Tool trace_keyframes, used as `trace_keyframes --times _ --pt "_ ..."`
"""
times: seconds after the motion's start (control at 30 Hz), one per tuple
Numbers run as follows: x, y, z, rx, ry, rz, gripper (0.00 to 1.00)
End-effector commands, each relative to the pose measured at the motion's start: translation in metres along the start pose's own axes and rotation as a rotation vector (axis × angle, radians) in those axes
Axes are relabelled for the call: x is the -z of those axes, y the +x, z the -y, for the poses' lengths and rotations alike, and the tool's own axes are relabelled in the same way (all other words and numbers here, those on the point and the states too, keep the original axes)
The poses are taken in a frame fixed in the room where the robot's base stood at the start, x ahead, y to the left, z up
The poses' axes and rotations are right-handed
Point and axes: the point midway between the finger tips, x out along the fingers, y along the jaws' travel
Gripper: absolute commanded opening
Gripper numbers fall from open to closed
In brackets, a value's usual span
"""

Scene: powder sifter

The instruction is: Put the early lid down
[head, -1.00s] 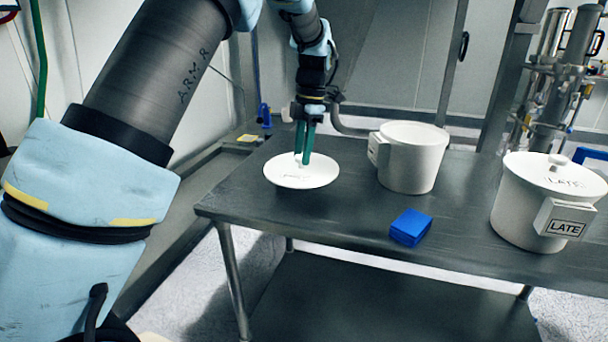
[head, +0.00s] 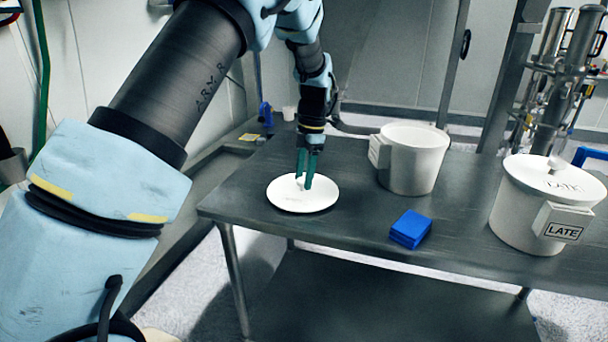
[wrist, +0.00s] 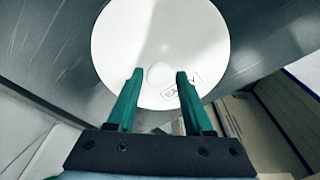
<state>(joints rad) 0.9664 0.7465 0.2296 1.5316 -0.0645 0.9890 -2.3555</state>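The early lid (head: 322,201) is a white disc with a small round knob. It appears to lie flat on the left part of the dark table, apart from the pots. In the wrist view the lid (wrist: 160,35) fills the upper middle, with a label, hard to read, right of its knob. My gripper (head: 305,186) points down over the lid. In the wrist view its green fingers (wrist: 159,74) stand either side of the knob with a slight gap, so it looks open. A white pot without a lid (head: 416,165) stands to the right; its inside bottom is hidden.
The dark table (head: 340,225) has free room between the lid and its front edge. A blue block (head: 410,229) sits near the front. A lidded white pot marked LATE (head: 520,215) stands at the right. Metal equipment (head: 555,75) is behind it.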

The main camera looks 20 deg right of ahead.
Motion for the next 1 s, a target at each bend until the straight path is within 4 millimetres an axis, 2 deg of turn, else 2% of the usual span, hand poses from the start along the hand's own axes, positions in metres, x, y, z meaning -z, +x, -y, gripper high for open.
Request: trace_keyframes --times 0.03,0.13,0.17,0.37,0.53,1.0 --pt "0.000 0.000 0.000 0.000 0.000 0.000 0.58" --pt "0.000 0.000 0.000 0.000 0.000 0.000 0.69" --pt "0.000 0.000 0.000 0.000 0.000 0.000 0.70" --pt "0.000 -0.001 0.000 0.000 0.000 0.000 0.70" --pt "-0.001 -0.011 -0.001 -0.003 0.000 0.003 0.70" --pt "-0.001 -0.100 0.000 -0.003 0.001 0.003 0.70"
